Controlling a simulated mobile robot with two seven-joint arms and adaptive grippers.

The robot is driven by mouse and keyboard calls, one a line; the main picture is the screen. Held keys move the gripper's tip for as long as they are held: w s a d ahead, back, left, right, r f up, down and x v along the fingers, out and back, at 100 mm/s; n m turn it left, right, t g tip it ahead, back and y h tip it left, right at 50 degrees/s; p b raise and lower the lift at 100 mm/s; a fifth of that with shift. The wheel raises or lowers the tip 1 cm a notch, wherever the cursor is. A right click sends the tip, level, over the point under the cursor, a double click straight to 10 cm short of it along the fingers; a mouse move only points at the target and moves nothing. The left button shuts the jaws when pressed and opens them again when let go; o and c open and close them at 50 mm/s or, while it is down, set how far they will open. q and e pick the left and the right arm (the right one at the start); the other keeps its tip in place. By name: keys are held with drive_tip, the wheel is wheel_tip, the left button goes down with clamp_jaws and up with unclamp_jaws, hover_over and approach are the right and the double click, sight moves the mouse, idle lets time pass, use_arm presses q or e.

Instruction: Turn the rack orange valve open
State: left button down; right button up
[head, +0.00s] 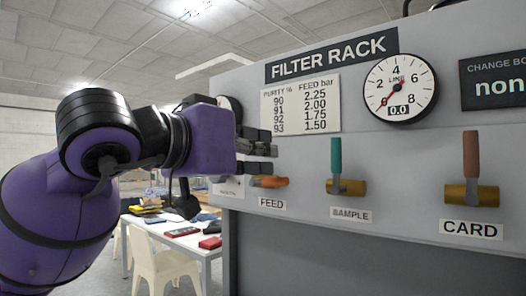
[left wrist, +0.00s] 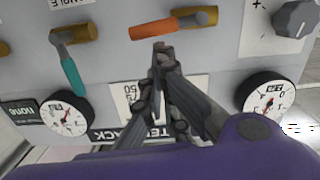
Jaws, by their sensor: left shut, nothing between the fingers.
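The orange valve handle (head: 271,182) is on the filter rack panel, above the FEED label (head: 271,203). It lies about level, pointing right in the head view; its left end is partly hidden by my gripper. In the left wrist view, which looks upside down, the orange handle (left wrist: 153,30) extends from its brass body (left wrist: 196,18). My left gripper (head: 270,148) is just above the handle, shut and empty. Its fingertips (left wrist: 161,47) are close beside the handle; I cannot tell whether they touch it. My right gripper is not in view.
A teal upright handle (head: 336,155) stands at SAMPLE and a brown upright one (head: 470,154) at CARD. The line gauge (head: 400,88) reads 0.0. A grey knob (left wrist: 293,18) is on the valve's other side. A white table (head: 203,250) and chair (head: 157,258) stand behind.

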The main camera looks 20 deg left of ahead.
use_arm(q)
drive_tip(key=shift+d+f+m+b, duration=0.2)
drive_tip(key=shift+f+m, duration=0.2)
drive_tip(key=shift+f, duration=0.05)
drive_tip(key=shift+d+f+m+b, duration=0.15)
drive_tip(key=shift+d+f+m, duration=0.05)
drive_tip(key=shift+f+m, duration=0.25)
